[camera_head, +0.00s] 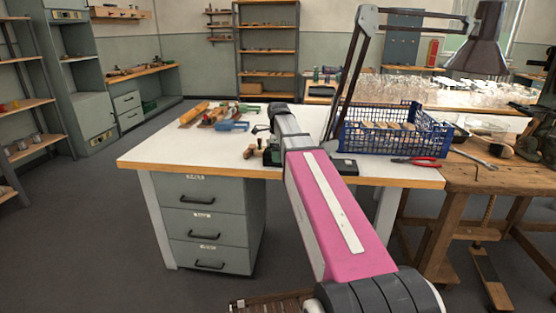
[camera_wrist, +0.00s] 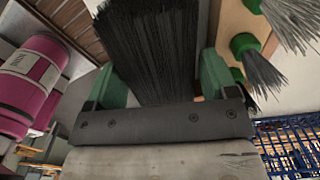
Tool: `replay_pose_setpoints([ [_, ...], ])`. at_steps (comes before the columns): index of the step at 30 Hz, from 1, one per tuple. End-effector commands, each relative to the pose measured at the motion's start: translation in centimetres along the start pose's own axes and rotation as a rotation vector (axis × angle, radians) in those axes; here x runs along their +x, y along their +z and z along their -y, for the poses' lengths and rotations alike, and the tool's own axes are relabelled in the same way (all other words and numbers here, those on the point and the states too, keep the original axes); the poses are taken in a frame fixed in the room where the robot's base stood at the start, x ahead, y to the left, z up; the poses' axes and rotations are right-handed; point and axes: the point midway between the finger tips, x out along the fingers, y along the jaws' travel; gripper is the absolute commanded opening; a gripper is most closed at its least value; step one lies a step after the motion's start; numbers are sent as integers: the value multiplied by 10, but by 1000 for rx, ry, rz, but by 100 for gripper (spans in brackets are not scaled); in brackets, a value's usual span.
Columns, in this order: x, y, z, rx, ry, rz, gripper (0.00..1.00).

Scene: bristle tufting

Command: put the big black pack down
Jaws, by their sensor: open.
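The big black pack (camera_wrist: 150,45) is a thick bundle of long black bristles in the wrist view. It lies between the two green fingers of my gripper (camera_wrist: 158,75). The fingers are open, with one on each side of the pack, and I cannot tell whether either touches it. Its near end is hidden behind the dark gripper body. In the head view my gripper (camera_head: 271,152) is low over the white bench (camera_head: 165,150), and my arm hides most of this spot. I cannot tell the pack apart there.
Grey bristle tufts in green holders (camera_wrist: 258,65) stand close on the right in the wrist view. A blue crate (camera_head: 392,138), a black lamp (camera_head: 484,45) and red pliers (camera_head: 415,161) are to the right. Tools (camera_head: 215,118) lie at the back left. The bench's front left is clear.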

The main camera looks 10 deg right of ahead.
Motion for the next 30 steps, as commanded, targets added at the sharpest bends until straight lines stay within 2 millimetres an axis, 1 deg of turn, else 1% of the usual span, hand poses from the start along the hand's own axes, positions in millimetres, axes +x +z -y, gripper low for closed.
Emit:
replay_pose_setpoints([
  [5, 1, 0, 0, 0, 0, 0, 79],
  [6, 0, 0, 0, 0, 0, 0, 75],
  [8, 0, 0, 0, 0, 0, 0, 56],
  [9, 0, 0, 0, 0, 0, 0, 43],
  [10, 0, 0, 0, 0, 0, 0, 37],
  [11, 0, 0, 0, 0, 0, 0, 37],
  [12, 0, 0, 0, 0, 0, 0, 32],
  [19, 0, 0, 0, 0, 0, 0, 33],
  [23, -5, 0, 0, 0, -1, 0, 33],
  [26, -12, 0, 0, 0, -1, 0, 33],
  [30, -29, 0, 1, 0, -2, 1, 33],
])
